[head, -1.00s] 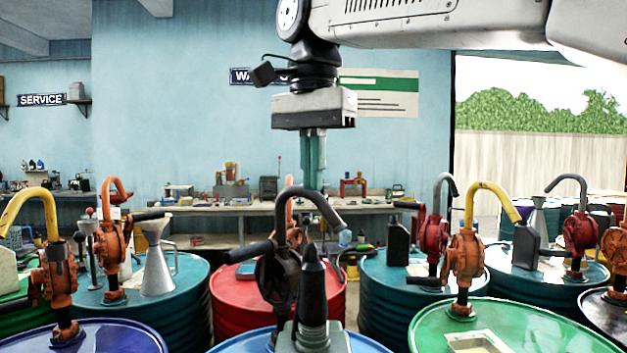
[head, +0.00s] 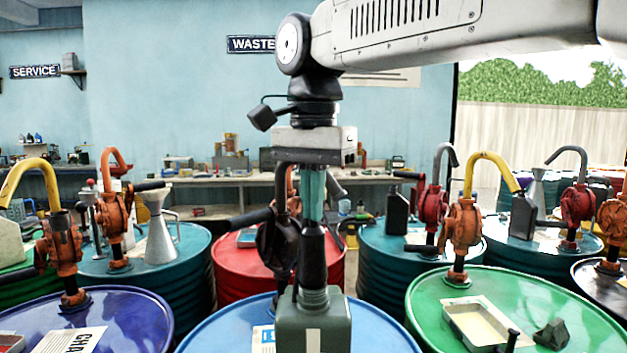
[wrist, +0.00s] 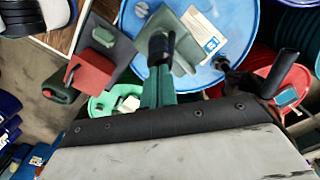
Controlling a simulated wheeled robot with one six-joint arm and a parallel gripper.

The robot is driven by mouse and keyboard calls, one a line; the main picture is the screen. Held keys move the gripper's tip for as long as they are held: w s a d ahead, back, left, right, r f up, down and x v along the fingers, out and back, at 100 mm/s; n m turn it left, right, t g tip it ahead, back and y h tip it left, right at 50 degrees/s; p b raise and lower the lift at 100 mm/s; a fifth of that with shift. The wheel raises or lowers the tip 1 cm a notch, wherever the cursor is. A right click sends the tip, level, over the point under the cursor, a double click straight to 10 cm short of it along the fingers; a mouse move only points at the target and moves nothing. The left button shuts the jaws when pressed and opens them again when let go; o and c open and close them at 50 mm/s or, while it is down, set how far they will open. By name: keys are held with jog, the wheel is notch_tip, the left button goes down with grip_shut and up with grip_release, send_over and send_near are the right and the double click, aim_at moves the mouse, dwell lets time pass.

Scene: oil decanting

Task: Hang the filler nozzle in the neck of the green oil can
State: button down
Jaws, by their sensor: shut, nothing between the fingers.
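The green oil can (head: 313,325) stands on the blue drum in front of me in the head view. In the wrist view the nozzle (wrist: 160,46) shows as a dark stub over the grey-green can (wrist: 181,63). My gripper (head: 312,214) has teal fingers pointing down, shut and empty, at the nozzle's upper end. I cannot tell whether they touch it. The neck's inside is hidden.
The blue drum (head: 222,338) carries a dark hand pump (head: 277,240) close to the left of my fingers. A green drum (head: 425,300) with an orange pump (head: 462,235) stands right, a purple drum (head: 130,308) left. A metal funnel (head: 160,240) stands farther back.

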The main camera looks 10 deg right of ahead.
jog(key=shift+f, duration=0.25)
jog(key=shift+f, duration=0.4)
dwell(0.3)
notch_tip(320, 180, up, 10)
jog(key=s+d+f+n, duration=0.3)
jog(key=s+d+f, duration=0.4)
jog(key=d+f, duration=0.45)
jog(key=s+d+f+n, duration=0.2)
jog(key=s+d+f, duration=0.2)
jog(key=s+f, duration=0.2)
jog(key=s+d+f+n+t, duration=0.1)
jog(key=s+d+f, duration=0.4)
jog(key=f, duration=0.6)
jog(key=shift+s+d+f+n, duration=0.15)
jog(key=shift+s+d+n, duration=0.05)
jog(key=shift+s+n, duration=0.65)
